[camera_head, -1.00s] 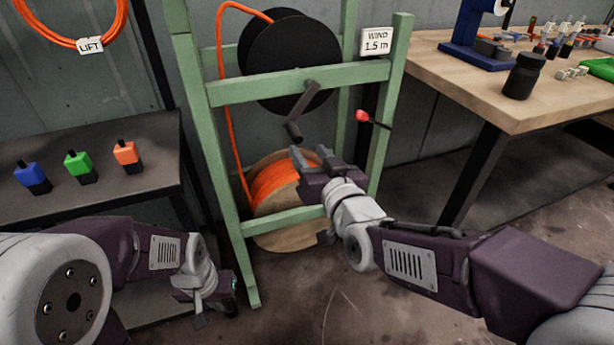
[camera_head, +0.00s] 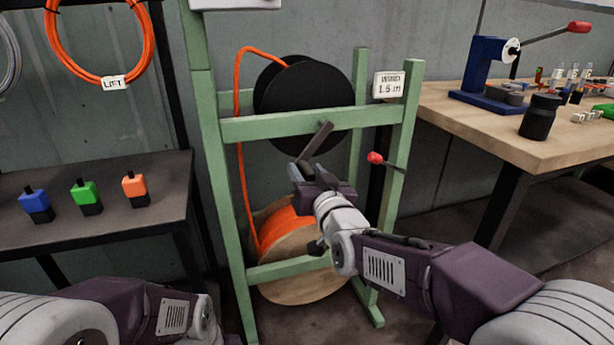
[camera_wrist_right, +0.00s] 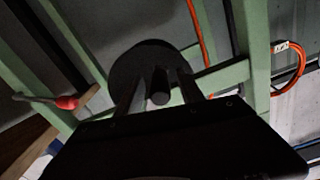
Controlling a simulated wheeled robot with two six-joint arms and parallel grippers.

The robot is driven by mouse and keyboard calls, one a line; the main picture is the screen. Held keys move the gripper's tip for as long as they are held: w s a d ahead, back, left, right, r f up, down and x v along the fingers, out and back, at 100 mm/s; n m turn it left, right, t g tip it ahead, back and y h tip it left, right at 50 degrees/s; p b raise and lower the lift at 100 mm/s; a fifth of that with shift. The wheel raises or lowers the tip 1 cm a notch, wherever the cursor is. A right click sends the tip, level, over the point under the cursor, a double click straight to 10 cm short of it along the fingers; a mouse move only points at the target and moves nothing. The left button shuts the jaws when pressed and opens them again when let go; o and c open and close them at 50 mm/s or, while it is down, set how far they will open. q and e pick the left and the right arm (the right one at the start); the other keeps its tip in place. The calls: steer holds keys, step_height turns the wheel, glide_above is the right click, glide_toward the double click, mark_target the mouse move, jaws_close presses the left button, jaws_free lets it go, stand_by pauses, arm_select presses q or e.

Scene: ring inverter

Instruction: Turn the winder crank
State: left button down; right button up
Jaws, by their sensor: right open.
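In the right wrist view the dark handle (camera_wrist_right: 160,86) stands between the two fingers of the right gripper (camera_wrist_right: 157,92), with gaps on both sides. The right gripper is open around it. My left arm is at the lower left of the head view; its gripper is out of view.
The green frame (camera_head: 229,200) holds a lower spool of orange cable (camera_head: 284,226). A red-knobbed lever (camera_head: 375,158) sticks out close to the right arm. A wooden bench (camera_head: 480,122) stands at right, and a dark shelf (camera_head: 100,218) with coloured blocks at left.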

jaws_close()
stand_by(1.4)
